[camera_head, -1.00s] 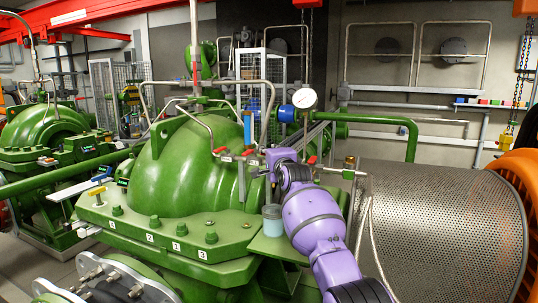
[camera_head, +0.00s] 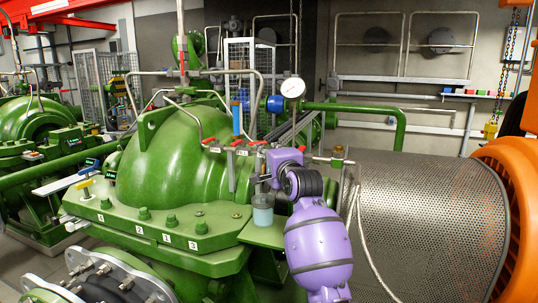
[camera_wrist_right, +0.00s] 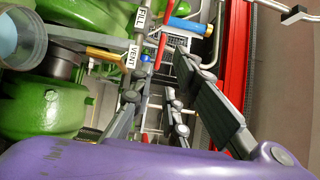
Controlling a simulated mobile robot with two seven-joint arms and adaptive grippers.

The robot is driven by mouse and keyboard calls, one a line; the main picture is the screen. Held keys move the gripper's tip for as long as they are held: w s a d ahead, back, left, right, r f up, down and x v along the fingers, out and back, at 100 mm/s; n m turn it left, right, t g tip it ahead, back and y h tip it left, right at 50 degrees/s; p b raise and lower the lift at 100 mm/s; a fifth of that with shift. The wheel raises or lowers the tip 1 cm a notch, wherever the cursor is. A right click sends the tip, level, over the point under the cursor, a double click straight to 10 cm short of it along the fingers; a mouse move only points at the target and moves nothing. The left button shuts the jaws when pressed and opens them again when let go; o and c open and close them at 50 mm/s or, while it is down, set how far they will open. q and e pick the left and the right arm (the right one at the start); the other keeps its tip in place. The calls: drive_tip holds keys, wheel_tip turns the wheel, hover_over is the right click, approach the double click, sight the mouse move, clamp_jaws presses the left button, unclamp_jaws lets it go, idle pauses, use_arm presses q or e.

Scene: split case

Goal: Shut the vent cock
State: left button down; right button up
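In the right wrist view a white VENT label (camera_wrist_right: 131,57) hangs by a small pipe, with a brass-coloured lever (camera_wrist_right: 105,54) beside it. A FILL label (camera_wrist_right: 142,16) and a red lever (camera_wrist_right: 162,46) are close by. My right gripper (camera_wrist_right: 157,80) is open, its dark fingers spread on either side of the pipework near the VENT label; nothing is seen between them clearly. In the head view the right gripper (camera_head: 259,170) is at the row of small red-handled cocks (camera_head: 237,143) on the green casing, partly hiding them. My left gripper is not in view.
A pale blue cup (camera_head: 263,211) stands on the green ledge just below the right gripper. A blue lever (camera_head: 237,118) and a pressure gauge (camera_head: 292,87) rise behind. Bent grey pipes surround the casing, and a perforated guard (camera_head: 425,225) is at the right.

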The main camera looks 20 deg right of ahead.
drive_tip(key=shift+s, duration=0.35)
drive_tip(key=shift+c, duration=0.5)
